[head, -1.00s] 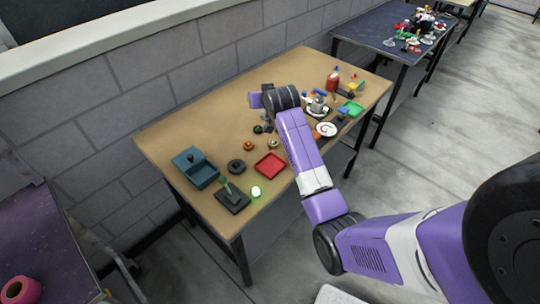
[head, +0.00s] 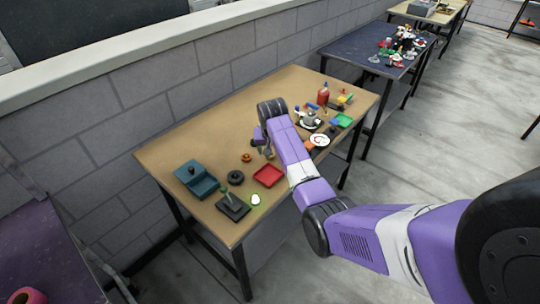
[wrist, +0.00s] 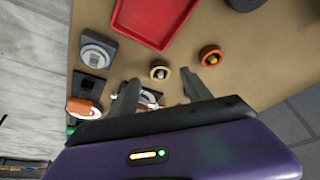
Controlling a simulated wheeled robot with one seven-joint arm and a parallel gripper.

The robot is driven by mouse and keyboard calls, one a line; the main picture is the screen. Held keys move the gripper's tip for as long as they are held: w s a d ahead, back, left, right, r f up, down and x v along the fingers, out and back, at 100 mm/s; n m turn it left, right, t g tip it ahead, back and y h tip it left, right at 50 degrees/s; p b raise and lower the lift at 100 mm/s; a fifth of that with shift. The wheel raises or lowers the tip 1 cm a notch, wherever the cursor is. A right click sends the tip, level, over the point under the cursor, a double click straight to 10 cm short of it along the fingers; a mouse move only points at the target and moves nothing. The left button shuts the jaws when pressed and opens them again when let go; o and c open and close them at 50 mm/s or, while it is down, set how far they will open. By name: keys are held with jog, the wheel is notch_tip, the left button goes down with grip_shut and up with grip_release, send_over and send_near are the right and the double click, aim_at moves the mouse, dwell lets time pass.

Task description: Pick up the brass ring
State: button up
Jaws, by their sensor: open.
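The brass ring (wrist: 159,73) lies on the tan table, around a small pale peg or knob, in the wrist view. It appears between my two fingertips in that view. My gripper (wrist: 159,78) is open and points down toward the table, with nothing held. I cannot tell the exact height of the fingertips over the ring. In the head view my gripper (head: 267,150) is partly behind my arm, and the brass ring cannot be made out there. An orange ring-like piece (wrist: 211,56) sits to the right of the brass ring; it also shows in the head view (head: 246,157).
A red tray (head: 268,175) lies close by, and a black round piece (head: 236,177) is left of it. A teal box (head: 196,180) and a dark stand (head: 233,207) are at the table's near left. A grey block with a round top (wrist: 97,52) is near the edge.

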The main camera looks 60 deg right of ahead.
jog(key=shift+x, duration=1.8)
grip_shut()
